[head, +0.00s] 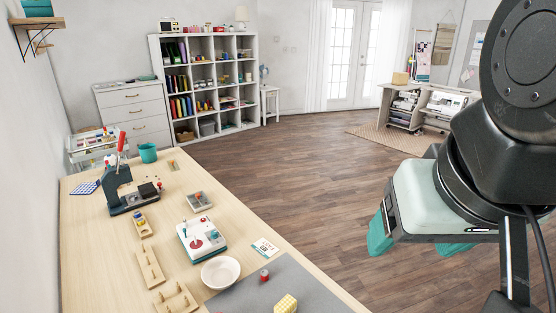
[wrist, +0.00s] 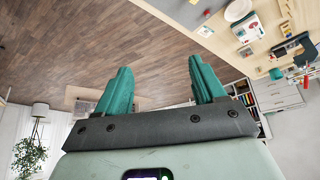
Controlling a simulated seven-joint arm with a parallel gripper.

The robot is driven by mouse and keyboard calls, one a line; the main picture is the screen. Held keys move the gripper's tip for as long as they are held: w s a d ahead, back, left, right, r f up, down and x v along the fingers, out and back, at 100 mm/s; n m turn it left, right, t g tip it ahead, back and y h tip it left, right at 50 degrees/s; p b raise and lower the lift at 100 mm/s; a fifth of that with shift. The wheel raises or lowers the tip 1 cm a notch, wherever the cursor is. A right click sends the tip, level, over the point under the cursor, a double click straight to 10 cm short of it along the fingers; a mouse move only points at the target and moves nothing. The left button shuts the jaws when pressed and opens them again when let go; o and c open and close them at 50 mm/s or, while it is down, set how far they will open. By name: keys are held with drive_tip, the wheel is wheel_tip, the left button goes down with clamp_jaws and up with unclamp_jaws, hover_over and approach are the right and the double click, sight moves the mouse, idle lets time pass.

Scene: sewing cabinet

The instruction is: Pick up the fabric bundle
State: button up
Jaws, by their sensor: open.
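A small yellow checked bundle (head: 285,303), which looks like the fabric bundle, lies on the grey mat (head: 255,293) at the bottom edge of the head view, partly cut off by the frame. My gripper (head: 418,246) is at the right of the head view, out over the floor beyond the table's right edge and well apart from the bundle. In the wrist view its two teal fingers (wrist: 161,70) are spread with nothing between them. I cannot make out the bundle in the wrist view.
The wooden table (head: 110,260) holds a dark press with a red handle (head: 120,190), a white-and-teal device (head: 202,236), a white bowl (head: 220,272), a red spool (head: 264,275), wooden trays (head: 150,267) and a teal cup (head: 148,153). The floor (head: 300,180) is open between table and shelves.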

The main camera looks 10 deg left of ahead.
drive_tip(key=o, duration=0.3)
